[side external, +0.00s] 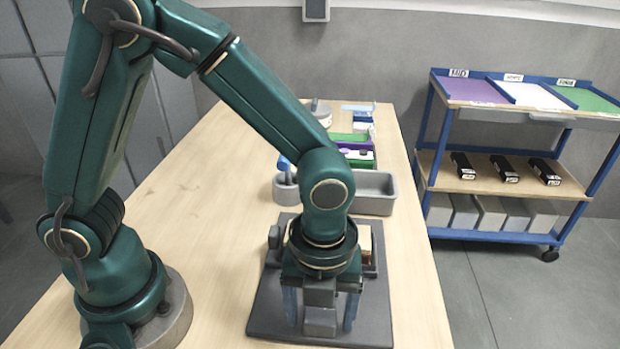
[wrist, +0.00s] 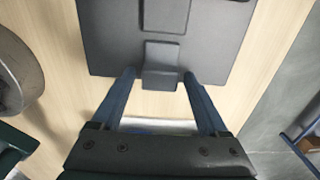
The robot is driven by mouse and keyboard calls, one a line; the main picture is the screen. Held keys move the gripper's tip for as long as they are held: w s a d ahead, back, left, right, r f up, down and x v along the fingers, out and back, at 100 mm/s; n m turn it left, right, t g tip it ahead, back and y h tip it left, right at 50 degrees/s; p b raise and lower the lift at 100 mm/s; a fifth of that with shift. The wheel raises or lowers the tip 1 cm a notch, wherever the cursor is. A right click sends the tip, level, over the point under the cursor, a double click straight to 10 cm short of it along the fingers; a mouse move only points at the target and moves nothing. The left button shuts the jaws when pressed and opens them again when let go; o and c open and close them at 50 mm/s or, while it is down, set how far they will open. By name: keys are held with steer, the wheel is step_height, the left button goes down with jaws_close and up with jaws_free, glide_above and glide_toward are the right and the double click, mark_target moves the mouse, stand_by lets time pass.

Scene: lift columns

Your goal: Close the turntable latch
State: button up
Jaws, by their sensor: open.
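A dark grey base plate (side external: 262,318) lies on the table under my gripper, and its near part fills the top of the wrist view (wrist: 105,45). A grey stepped tab (wrist: 161,62), which looks like the latch, sticks out past the plate's edge in the wrist view. In the side view a grey block (side external: 320,319) shows between my fingers. My gripper (side external: 320,322) points down, open, with one blue-grey finger on each side. In the wrist view my gripper (wrist: 158,74) has its fingertips apart, either side of the tab, with gaps visible. My wrist hides the fixture's middle.
A tan block (side external: 364,242) and a dark upright part (side external: 275,238) stand on the plate's far side. Behind are a grey bin (side external: 374,205), a round grey holder (side external: 286,190) and purple and green trays (side external: 359,160). The table's left stretch is clear. A blue shelf cart (side external: 510,150) stands right.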

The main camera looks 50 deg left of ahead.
steer(key=c, duration=0.9)
steer(key=shift+c, duration=0.2)
steer(key=shift+w+a, duration=0.7)
steer(key=o, duration=0.9)
steer(key=shift+o, duration=0.2)
